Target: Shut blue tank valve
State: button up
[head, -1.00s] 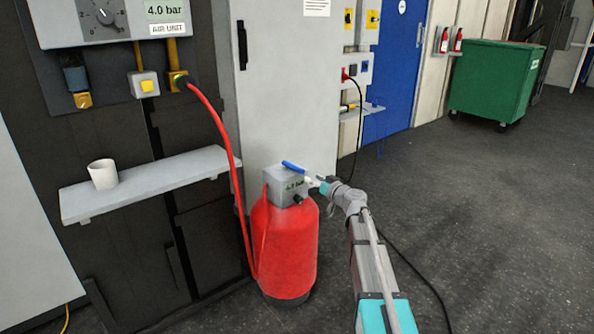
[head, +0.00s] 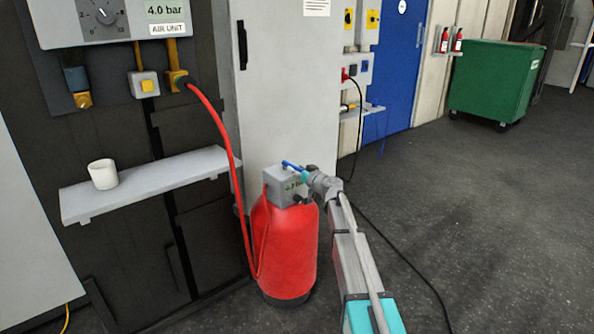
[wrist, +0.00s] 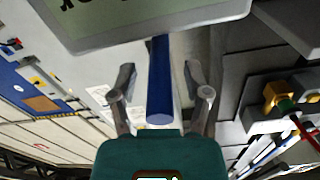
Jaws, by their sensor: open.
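The red tank (head: 286,245) stands on the floor with a grey valve box (head: 283,188) on top. The box has a small display, partly covered by my arm. The blue valve lever (head: 291,165) lies across the box top. In the wrist view the blue lever (wrist: 160,95) runs between the two fingers of my gripper (wrist: 160,74), with a visible gap on each side. My gripper (head: 305,174) is open at the lever's right end. Its fingertips are hard to make out in the head view. The display box (wrist: 150,18) fills the top of the wrist view, its lettering upside down.
A red hose (head: 222,125) runs from the air unit (head: 118,20), which reads 4.0 bar, down to the tank. A shelf (head: 150,180) with a white cup (head: 103,174) is at left. A grey cabinet (head: 285,90) stands behind. The floor at right is mostly open.

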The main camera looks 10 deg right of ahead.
grip_shut()
jog(key=shift+a, duration=0.15)
dwell(0.4)
